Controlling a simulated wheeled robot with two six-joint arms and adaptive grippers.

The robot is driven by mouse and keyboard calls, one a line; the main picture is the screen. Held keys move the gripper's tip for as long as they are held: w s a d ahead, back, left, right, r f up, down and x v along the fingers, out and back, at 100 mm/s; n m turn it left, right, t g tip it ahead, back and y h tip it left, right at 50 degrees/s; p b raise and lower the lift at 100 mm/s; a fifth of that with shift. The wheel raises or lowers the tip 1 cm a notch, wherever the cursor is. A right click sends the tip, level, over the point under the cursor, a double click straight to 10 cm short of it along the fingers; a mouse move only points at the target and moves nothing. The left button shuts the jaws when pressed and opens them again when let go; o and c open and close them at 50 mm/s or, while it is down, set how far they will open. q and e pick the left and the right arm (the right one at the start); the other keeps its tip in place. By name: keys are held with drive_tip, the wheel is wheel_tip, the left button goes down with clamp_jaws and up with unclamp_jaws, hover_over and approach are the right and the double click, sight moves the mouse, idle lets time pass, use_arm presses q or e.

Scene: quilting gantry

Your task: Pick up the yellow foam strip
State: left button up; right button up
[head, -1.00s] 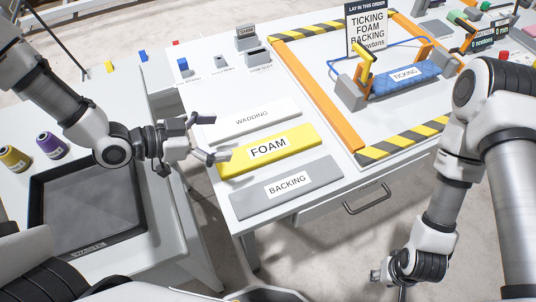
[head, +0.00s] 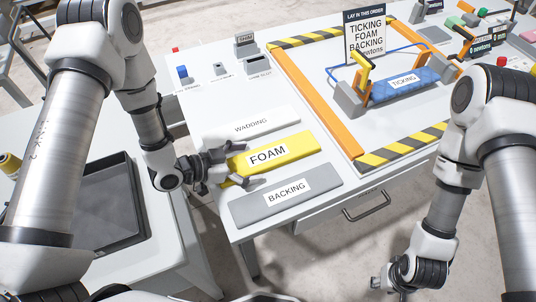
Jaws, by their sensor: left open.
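The yellow foam strip (head: 295,148), labelled FOAM, lies flat on the white table between the wadding and backing strips. My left gripper (head: 248,166) is open at the strip's left end, with its fingers spread on either side of that end. I cannot tell whether the fingers touch the foam. My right gripper (head: 378,282) hangs low in front of the table, away from the strip; its jaws are too small to read.
The white wadding strip (head: 284,118) lies behind the foam and the grey backing strip (head: 314,184) in front. A black-rimmed tray (head: 128,210) is at left.

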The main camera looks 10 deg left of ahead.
use_arm(q)
drive_tip(key=shift+w+d, duration=0.1)
drive_tip(key=shift+d, duration=0.1)
drive_tip(key=shift+a, duration=0.1)
drive_tip(key=shift+c, duration=0.7)
drive_tip(key=c, duration=0.7)
wheel_tip(320, 180, up, 10)
drive_tip(key=shift+b, duration=0.55)
